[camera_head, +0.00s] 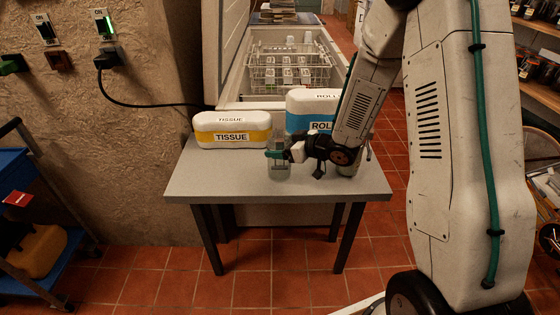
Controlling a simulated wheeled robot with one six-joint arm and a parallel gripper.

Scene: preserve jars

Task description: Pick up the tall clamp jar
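A tall, clear glass jar (278,173), which looks like the tall clamp jar, stands upright on the grey table (220,180), in front of the gap between two packs. My gripper (276,153) is at the jar's middle height, reaching in from the right, and its dark green fingertip overlaps the jar in the picture. I cannot tell whether the fingers touch it or how far apart they are. A second glass jar (352,168) is partly visible at the right of the table, mostly hidden behind my arm.
A yellow and white tissue pack (233,130) stands at the back left of the table. A blue and white roll pack (305,118) stands behind the jar. The table's front left is clear.

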